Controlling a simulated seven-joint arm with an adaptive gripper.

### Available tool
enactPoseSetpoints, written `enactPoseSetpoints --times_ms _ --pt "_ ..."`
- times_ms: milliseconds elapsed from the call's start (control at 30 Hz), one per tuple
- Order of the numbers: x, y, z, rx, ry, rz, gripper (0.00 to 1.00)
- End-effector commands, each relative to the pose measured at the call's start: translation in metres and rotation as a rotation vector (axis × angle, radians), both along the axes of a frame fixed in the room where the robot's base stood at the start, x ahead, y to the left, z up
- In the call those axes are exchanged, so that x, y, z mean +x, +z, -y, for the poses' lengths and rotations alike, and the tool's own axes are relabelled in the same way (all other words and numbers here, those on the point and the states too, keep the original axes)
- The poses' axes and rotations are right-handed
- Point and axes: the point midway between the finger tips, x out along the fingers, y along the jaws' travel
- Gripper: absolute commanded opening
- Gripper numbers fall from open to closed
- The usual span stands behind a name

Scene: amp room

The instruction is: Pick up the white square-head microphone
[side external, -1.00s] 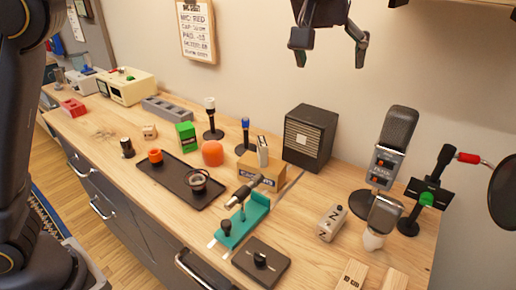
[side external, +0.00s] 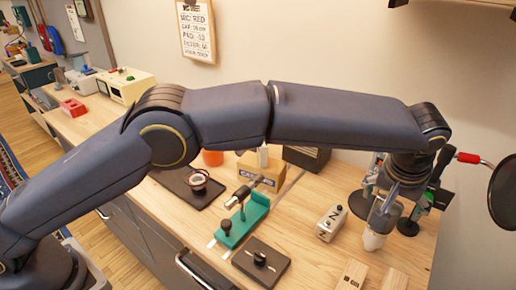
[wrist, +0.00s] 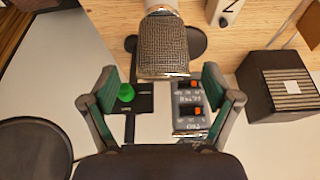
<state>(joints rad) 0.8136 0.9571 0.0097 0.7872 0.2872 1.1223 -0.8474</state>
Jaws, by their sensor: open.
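The white square-head microphone has a grey mesh square head and a white lower body. In the side view its white lower part (side external: 374,240) stands upright on the table, with the head partly covered by my gripper (side external: 388,200). In the wrist view its mesh head (wrist: 164,48) is at the top centre, just ahead of and between the spread fingertips of my gripper (wrist: 160,80). My gripper is open and holds nothing. I cannot tell whether a finger touches the head.
A switch unit (wrist: 190,112) and a green-topped stand (wrist: 126,92) are close by the fingers. A round black disc (side external: 505,195) is at the right. A black speaker box (wrist: 285,85) is right in the wrist view.

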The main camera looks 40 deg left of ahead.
Motion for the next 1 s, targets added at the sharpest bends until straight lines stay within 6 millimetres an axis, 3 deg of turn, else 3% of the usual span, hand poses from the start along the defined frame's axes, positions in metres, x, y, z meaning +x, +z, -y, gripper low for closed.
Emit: enactPoseSetpoints --times_ms 167,467,700,1000 --pt "0.003 -0.010 -0.001 0.002 0.002 -0.001 0.88" --pt "0.017 -0.050 -0.002 0.002 0.002 -0.001 0.88" --pt "0.019 -0.053 -0.002 0.000 0.001 0.001 0.88" --pt "0.019 -0.053 -0.002 0.000 0.000 0.000 0.57"
